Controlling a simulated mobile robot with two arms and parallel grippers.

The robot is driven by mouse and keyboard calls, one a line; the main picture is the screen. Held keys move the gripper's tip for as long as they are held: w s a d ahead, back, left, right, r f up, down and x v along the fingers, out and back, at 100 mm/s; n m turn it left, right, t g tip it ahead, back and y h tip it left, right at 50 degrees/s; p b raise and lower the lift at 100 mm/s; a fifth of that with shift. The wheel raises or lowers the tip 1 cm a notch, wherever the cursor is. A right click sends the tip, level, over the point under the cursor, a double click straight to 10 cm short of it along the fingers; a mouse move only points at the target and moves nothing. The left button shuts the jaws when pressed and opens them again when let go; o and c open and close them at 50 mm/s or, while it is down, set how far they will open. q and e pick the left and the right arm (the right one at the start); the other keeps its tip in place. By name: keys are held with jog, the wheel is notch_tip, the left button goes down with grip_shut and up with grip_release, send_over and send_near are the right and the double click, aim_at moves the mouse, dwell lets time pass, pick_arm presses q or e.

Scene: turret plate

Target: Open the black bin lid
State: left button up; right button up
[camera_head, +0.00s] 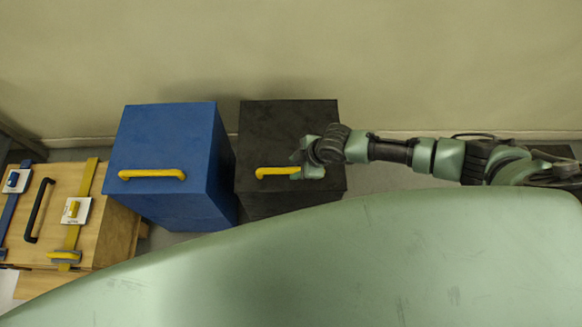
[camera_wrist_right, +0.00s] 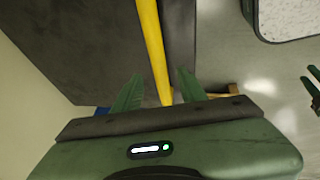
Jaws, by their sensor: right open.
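The black bin (camera_head: 285,122) stands against the back wall with its lid down. A yellow handle (camera_head: 275,171) runs across the front part of the lid. My right gripper (camera_head: 305,172) is at the right end of this handle. In the right wrist view my right gripper (camera_wrist_right: 157,92) is open, with the yellow handle (camera_wrist_right: 151,40) passing between its two green fingers. I cannot tell whether either finger touches the handle. The dark lid (camera_wrist_right: 95,45) fills the left and upper part of that view. My left gripper is not in the head view.
A blue bin (camera_head: 165,135) with a yellow handle (camera_head: 152,174) stands just left of the black bin. A wooden box (camera_head: 115,235) with a black handle (camera_head: 38,211) and yellow and blue straps is at the far left. The wall (camera_head: 290,50) is close behind the bins.

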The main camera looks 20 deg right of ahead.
aim_at(289, 170)
jog(key=shift+x, duration=1.95)
grip_shut()
